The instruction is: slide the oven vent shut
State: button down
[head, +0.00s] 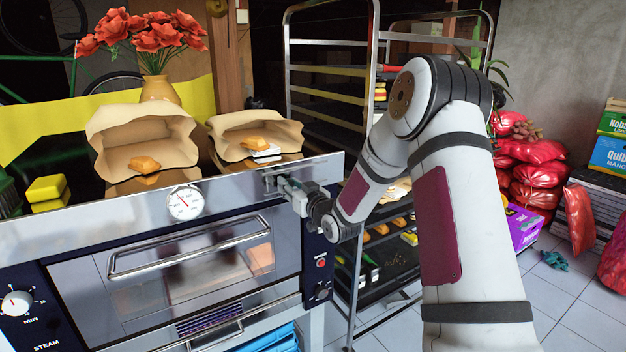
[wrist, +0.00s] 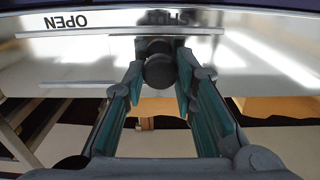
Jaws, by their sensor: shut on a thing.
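The oven vent's dark round knob (wrist: 159,70) sits between the fingers of my gripper (wrist: 158,78) in the wrist view. The gripper is shut on it. Behind the knob, a thin slide rail (wrist: 85,34) runs across the shiny oven front. The word OPEN shows upside down at the left, and SHUT, partly covered, is just behind the knob. In the head view, my gripper (head: 276,184) is at the upper right of the oven's front (head: 120,220). The knob is hidden there by the fingers.
The oven door handle (head: 190,248) runs below and left of my gripper. Open paper bags (head: 140,125) and a vase of red flowers (head: 158,88) stand on the oven. A tray rack (head: 372,60) stands close at the right. Red sacks (head: 540,170) lie further right.

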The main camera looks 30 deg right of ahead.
jog(key=shift+a, duration=0.6)
jog(key=c, duration=1.3)
grip_release()
jog(key=shift+a, duration=0.1)
jog(key=s, duration=1.2)
jog(key=shift+d, duration=0.3)
